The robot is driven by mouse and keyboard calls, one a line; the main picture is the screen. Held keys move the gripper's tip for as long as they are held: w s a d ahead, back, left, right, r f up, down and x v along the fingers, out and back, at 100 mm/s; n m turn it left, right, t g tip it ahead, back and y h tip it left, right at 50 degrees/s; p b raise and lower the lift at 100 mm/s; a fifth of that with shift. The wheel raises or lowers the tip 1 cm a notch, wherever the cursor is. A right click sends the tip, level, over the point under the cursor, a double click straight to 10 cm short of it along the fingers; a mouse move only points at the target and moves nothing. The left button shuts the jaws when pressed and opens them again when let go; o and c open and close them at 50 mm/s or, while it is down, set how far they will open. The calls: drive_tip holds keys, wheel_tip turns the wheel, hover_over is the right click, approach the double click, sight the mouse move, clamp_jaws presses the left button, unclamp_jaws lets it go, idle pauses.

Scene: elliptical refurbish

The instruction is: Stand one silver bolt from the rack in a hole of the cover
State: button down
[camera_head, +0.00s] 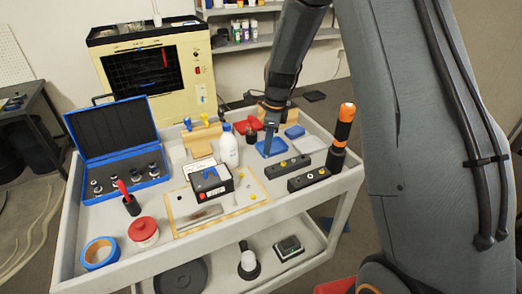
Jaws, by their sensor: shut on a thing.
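My gripper (270,138) points down over the right half of the cart, at the blue tray (278,150). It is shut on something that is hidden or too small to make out. Two black blocks lie in front of it, one nearer the tray (287,168) and one closer to the front right (309,180). Small light and yellowish spots show on their tops. I cannot tell for sure which block is the rack or the cover, nor pick out a silver bolt or an empty hole.
A black and orange tool (341,135) stands upright at the right. A white bottle (228,148) and a dark box (210,181) stand left of the gripper. An open blue case (106,146) and blue tape (99,253) are farther left. Red items (248,125) lie behind.

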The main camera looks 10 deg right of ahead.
drive_tip(key=a+r, duration=0.1)
drive_tip(key=a, duration=0.3)
drive_tip(key=s+a+r, duration=0.1)
drive_tip(key=a, duration=0.4)
drive_tip(key=s+a+r, duration=0.1)
drive_tip(key=a+r, duration=0.1)
drive_tip(key=a, duration=0.3)
drive_tip(key=shift+s+a, duration=0.2)
drive_tip(key=shift+s, duration=0.05)
drive_tip(key=s+a+r, duration=0.3)
drive_tip(key=s+a, duration=0.1)
drive_tip(key=a, duration=0.6)
drive_tip(key=shift+s+f+b, duration=0.2)
drive_tip(key=shift+f+b, duration=2.25)
drive_tip(key=shift+b, duration=0.3)
drive_tip(key=shift+f, duration=0.8)
drive_tip(key=shift+r+p, duration=0.2)
drive_tip(key=shift+p, duration=0.4)
drive_tip(key=shift+f+p, duration=0.35)
drive_tip(key=shift+f, duration=0.55)
drive_tip(key=c, duration=1.7)
unclamp_jaws()
